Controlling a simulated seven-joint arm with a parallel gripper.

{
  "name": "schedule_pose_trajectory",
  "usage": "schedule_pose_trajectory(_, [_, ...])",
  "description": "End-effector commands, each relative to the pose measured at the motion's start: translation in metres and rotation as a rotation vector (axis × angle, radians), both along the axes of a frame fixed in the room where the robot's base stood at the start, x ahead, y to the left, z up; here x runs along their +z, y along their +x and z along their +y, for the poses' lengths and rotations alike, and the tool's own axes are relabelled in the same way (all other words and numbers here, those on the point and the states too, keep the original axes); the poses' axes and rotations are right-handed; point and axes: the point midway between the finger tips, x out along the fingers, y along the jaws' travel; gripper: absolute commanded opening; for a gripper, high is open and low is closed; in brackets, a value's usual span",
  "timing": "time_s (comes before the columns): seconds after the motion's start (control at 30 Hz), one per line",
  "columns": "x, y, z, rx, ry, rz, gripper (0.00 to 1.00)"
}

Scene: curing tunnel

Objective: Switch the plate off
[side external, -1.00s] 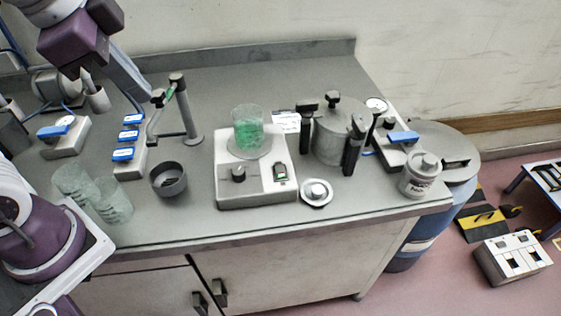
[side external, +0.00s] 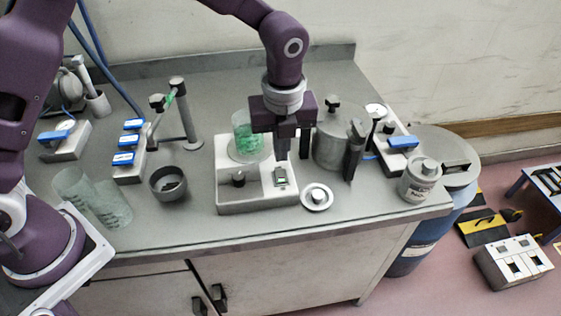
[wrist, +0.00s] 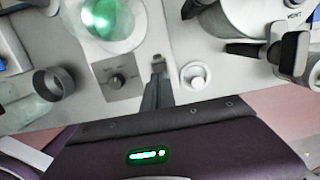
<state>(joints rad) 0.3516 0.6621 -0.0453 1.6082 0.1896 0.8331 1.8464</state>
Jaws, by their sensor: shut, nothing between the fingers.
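The plate (side external: 257,201) is a pale box on the bench with a dark knob (side external: 238,180) and a small dark switch (side external: 281,178) showing green at its front. A glass beaker (side external: 247,138) with green contents stands on its round top. My gripper (side external: 282,157) is shut and empty, pointing down just above and behind the switch. In the wrist view, the shut fingers (wrist: 157,68) cover most of the switch area; the knob (wrist: 117,81) shows to their left. I cannot tell if the fingertips touch the plate.
A lidded metal pot (side external: 333,145) with black clamps stands close right of my gripper. A small round lidded dish (side external: 316,197) and a white jar (side external: 420,178) are at the front right.

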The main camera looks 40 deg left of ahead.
Motion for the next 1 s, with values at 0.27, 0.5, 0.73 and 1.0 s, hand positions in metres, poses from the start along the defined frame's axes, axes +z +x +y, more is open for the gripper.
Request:
schedule_pose_trajectory(0.27, [-0.041,0.003,0.004,0.0,0.001,0.001,0.0])
schedule_pose_trajectory(0.5, [-0.046,0.004,0.005,0.001,0.0,0.0,0.0])
schedule_pose_trajectory(0.73, [-0.048,0.005,0.006,0.005,-0.011,0.014,0.0])
schedule_pose_trajectory(1.0, [-0.059,0.01,0.011,0.004,-0.098,0.1,0.0])
